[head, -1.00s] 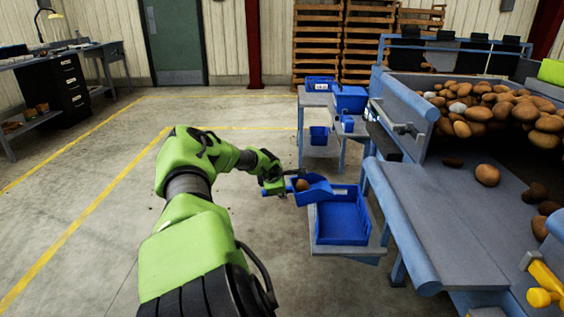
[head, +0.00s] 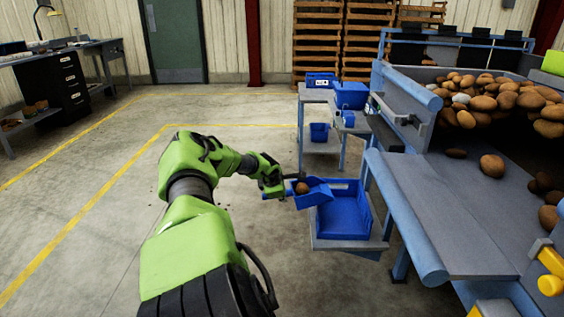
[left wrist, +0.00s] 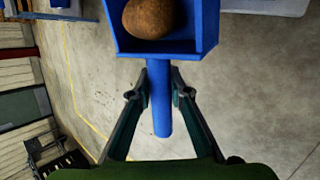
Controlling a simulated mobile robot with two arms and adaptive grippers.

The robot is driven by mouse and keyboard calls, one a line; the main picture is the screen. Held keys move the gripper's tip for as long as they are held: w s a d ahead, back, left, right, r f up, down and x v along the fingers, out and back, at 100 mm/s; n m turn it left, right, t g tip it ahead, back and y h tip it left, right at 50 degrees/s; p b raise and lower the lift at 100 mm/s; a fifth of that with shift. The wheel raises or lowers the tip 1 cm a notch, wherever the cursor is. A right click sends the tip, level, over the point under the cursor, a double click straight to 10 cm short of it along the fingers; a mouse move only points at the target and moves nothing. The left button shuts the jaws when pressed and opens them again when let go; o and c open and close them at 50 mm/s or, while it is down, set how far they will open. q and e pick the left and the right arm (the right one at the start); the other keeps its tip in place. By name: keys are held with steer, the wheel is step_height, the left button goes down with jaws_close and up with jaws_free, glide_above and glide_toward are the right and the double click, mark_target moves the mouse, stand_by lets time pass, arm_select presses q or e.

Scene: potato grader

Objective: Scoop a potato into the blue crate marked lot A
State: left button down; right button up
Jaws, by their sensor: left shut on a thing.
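My left gripper (head: 275,189) is shut on the handle of a blue scoop (head: 318,196). One brown potato (head: 302,187) lies in the scoop. The left wrist view shows the gripper (left wrist: 159,95) around the handle and the potato (left wrist: 148,17) in the scoop's pan. A blue crate (head: 347,238) sits on a low grey shelf beside the grader. It looks empty where I can see inside. In the head view the scoop overlaps the crate's left back part; their height gap is unclear. No lot marking is readable on this crate. My right gripper is out of view.
The grader's grey table (head: 440,220) is at the right, with loose potatoes (head: 492,165) and a heap (head: 490,95) behind. A grey stand (head: 318,98) behind the crate holds several blue containers. Open floor lies at the left.

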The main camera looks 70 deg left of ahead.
arm_select(q)
steer(key=shift+r, duration=0.15)
steer(key=r+g, duration=0.1)
steer(key=r+p, duration=0.1)
steer(key=r, duration=0.1)
steer(key=w+r+m+g+p, duration=0.1)
steer(key=r, duration=0.1)
steer(key=shift+d+g, duration=0.2)
steer(key=shift+g, duration=0.1)
steer(key=shift+r+y+p, duration=0.25)
steer(key=shift+y+p, duration=0.05)
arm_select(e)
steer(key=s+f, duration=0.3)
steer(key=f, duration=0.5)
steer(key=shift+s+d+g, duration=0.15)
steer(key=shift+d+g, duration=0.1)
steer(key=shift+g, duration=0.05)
